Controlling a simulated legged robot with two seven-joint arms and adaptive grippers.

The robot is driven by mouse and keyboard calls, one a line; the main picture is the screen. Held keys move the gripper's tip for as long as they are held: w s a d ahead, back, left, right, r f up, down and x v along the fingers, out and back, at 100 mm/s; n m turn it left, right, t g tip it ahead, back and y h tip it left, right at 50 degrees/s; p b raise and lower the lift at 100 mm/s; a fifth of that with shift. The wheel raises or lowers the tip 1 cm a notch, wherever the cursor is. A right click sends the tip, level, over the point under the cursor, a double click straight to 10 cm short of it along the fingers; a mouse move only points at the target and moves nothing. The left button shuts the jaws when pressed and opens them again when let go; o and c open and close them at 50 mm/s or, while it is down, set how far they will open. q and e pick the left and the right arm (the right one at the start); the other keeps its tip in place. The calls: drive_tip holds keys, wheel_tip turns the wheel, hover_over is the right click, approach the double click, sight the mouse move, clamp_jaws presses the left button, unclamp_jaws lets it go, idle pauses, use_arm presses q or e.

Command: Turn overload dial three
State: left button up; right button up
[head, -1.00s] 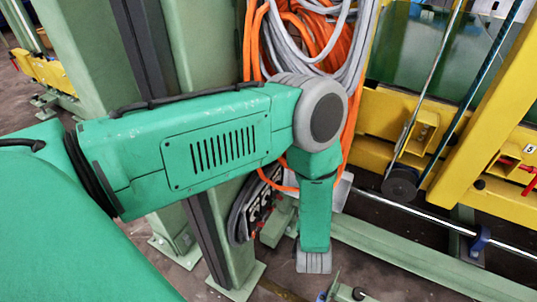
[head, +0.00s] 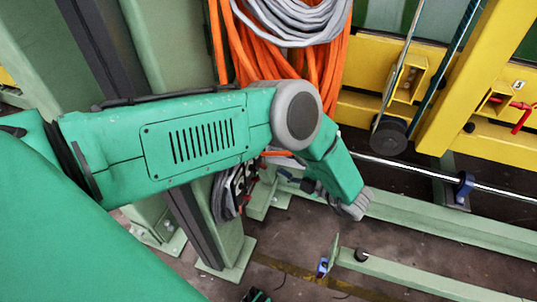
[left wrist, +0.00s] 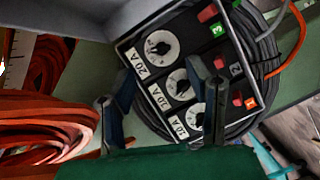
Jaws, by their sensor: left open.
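The dark switch box (left wrist: 232,65) fills the middle of the left wrist view, with three white round dials in a slanted row. Dial three (left wrist: 161,46), marked 20 A, is the uppermost, in line with the green 3 label (left wrist: 216,30). The middle dial (left wrist: 180,84) and the lowest dial (left wrist: 195,116) are partly covered by a finger. My left gripper (left wrist: 160,68) is open and empty, its two fingers spread either side of the dials. Contact cannot be told. In the head view the box (head: 236,186) is small, left of my left wrist. My right gripper is not in view.
Orange cables (head: 250,55) and grey cable (head: 300,25) hang above my left forearm. Orange coils (left wrist: 45,125) lie left of the box. A green post (head: 215,225) stands beside it. A yellow frame (head: 455,80) and low green rails (head: 430,225) are at the right.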

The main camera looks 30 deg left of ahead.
use_arm(q)
drive_tip(key=a+f, duration=0.1)
drive_tip(key=a, duration=0.6)
drive_tip(key=shift+w+b, duration=0.4)
drive_tip(key=shift+d, duration=0.2)
drive_tip(key=shift+a, duration=0.15)
clamp_jaws()
